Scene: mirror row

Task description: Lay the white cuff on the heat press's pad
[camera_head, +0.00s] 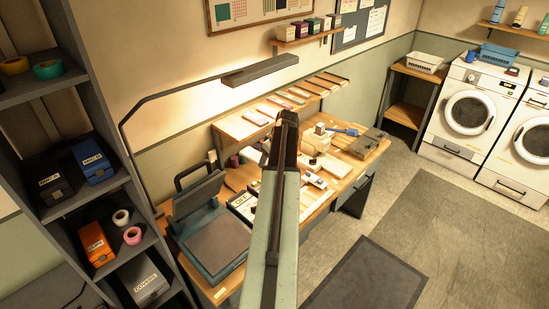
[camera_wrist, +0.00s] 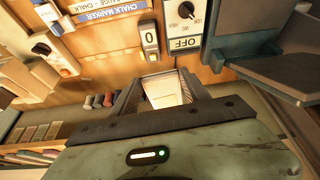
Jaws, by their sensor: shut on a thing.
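The heat press (camera_head: 180,225) stands at the near left end of the workbench, its lid (camera_head: 198,193) raised and its flat grey pad (camera_head: 217,243) bare. Part of the press (camera_wrist: 240,55) also shows at the right of the wrist view. My gripper (camera_wrist: 163,82) is shut on a pale, whitish piece (camera_wrist: 167,92), which looks like the white cuff; its far end is hard to make out. In the head view my arm hides most of the gripper (camera_head: 272,150) and the held piece. It is over the bench, to the right of the press and apart from it.
A control box marked OFF with a dial (camera_wrist: 186,25) stands beside the press. Chalk marker boxes (camera_wrist: 105,10) and small goods crowd the bench. A lamp (camera_head: 260,70) overhangs it. A dark shelf unit (camera_head: 95,150) stands left of the press.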

